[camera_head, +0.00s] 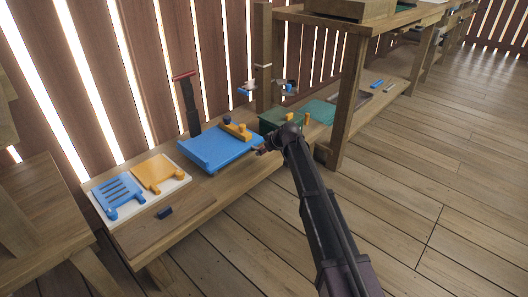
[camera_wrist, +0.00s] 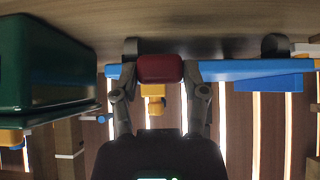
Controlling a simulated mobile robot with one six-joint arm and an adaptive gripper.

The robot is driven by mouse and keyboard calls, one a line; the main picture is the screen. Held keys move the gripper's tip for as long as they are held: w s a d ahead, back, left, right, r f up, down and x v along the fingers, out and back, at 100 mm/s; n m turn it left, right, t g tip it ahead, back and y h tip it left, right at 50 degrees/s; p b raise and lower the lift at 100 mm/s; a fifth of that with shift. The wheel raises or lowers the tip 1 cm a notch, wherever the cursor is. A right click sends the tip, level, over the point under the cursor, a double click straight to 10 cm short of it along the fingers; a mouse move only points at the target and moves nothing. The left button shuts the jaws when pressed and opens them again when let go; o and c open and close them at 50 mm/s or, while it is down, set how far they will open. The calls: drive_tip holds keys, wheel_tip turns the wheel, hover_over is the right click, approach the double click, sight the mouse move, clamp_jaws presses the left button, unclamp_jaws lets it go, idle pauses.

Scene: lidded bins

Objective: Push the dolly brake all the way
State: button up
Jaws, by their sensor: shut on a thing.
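The blue dolly (camera_head: 212,150) stands on the low wooden bench, with an upright dark handle (camera_head: 190,105) topped by a red bar. In the wrist view the dolly's blue deck (camera_wrist: 235,68) and dark wheels show upside down. A red block, the likely brake (camera_wrist: 160,68), sits at the dolly's edge between my fingertips. My gripper (camera_wrist: 160,80) is shut on its two sides. In the head view my gripper (camera_head: 271,145) is at the dolly's right end; the arm mostly hides the red block. How far the brake is pushed cannot be told.
A green bin (camera_head: 276,119) stands close to the right of my gripper. It also shows large at left in the wrist view (camera_wrist: 50,60). A yellow part (camera_head: 237,131) lies on the dolly. A white tray (camera_head: 178,190) with blue and yellow panels is at left.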

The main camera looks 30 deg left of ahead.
drive_tip(key=o, duration=1.2)
drive_tip(key=shift+s, duration=0.25)
drive_tip(key=shift+c, duration=0.2)
drive_tip(key=shift+w, duration=0.1)
